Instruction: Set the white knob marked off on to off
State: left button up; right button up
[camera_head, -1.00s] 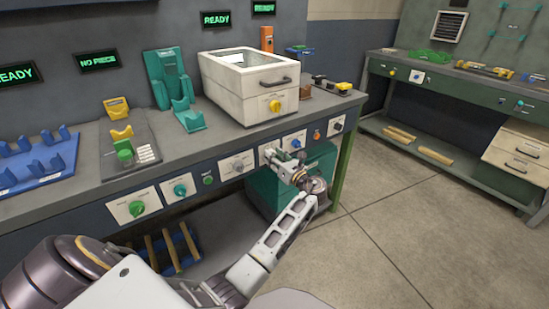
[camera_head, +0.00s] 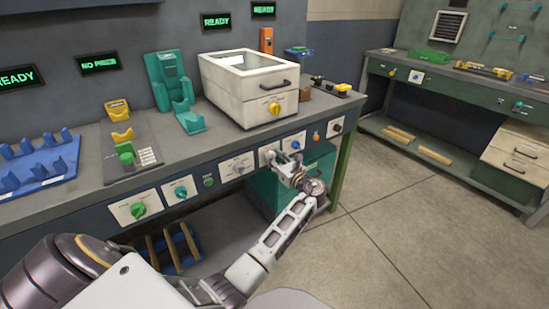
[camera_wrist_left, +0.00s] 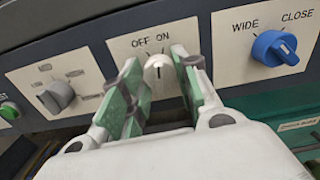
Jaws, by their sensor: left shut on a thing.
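The white knob (camera_wrist_left: 158,72) sits on a pale plate (camera_wrist_left: 120,48) marked OFF and ON in the left wrist view. Its dark pointer line stands nearly upright in the picture, roughly toward ON. My left gripper (camera_wrist_left: 157,84) has its green-padded fingers on either side of the knob and is shut on it. In the head view my left gripper (camera_head: 272,158) reaches the bench's front panel and hides the knob. My right gripper is not in view.
A blue WIDE/CLOSE knob (camera_wrist_left: 275,47) is on the right and a grey selector knob (camera_wrist_left: 56,96) on the left. Above the panel stands a white box (camera_head: 240,95) with a yellow knob (camera_head: 274,108). Open floor (camera_head: 420,230) lies to the right.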

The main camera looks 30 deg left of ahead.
pick_arm(q)
jog(key=n, duration=0.6)
jog(key=shift+p, duration=0.4)
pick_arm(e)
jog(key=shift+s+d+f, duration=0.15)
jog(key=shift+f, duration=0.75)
pick_arm(q)
jog(key=shift+n, duration=0.3)
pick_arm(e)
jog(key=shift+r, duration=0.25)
pick_arm(q)
jog(key=o, duration=1)
jog(key=shift+v, duration=3.8)
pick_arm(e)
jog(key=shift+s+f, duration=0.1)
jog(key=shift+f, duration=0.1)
